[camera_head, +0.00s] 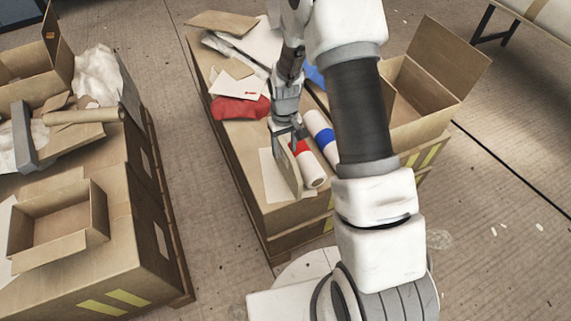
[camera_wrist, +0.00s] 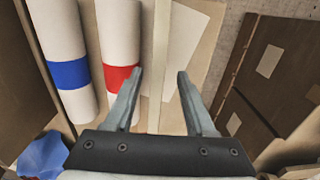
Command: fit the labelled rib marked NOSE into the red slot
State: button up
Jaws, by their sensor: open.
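A thin beige board (camera_head: 287,170), perhaps a rib, stands on edge beside the white rolls on the cardboard-topped stack in the head view. In the wrist view its narrow edge (camera_wrist: 161,45) runs lengthwise, lined up with the gap between my fingers. My gripper (camera_head: 291,143) points down at this board. Its two fingers are apart in the wrist view (camera_wrist: 160,73); I cannot tell whether the board is between them or just below. No NOSE lettering is readable. I cannot make out a red slot; a red band (camera_wrist: 119,78) wraps the nearer white roll.
A white roll with a blue band (camera_wrist: 68,74) lies left of the red-banded one. A white sheet (camera_wrist: 186,60) lies right of the board. A red cloth (camera_head: 240,108) and an open box (camera_head: 440,70) share the stack. Boxes crowd the left stack, with floor between.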

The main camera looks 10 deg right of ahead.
aim_at(286, 159)
jog(key=f+b, duration=0.1)
jog(key=f, duration=0.5)
jog(key=shift+s+d+b, duration=0.1)
jog(key=shift+d+b, duration=0.1)
jog(key=shift+b, duration=0.15)
jog(key=shift+r, duration=0.1)
grip_shut()
dwell(1.0)
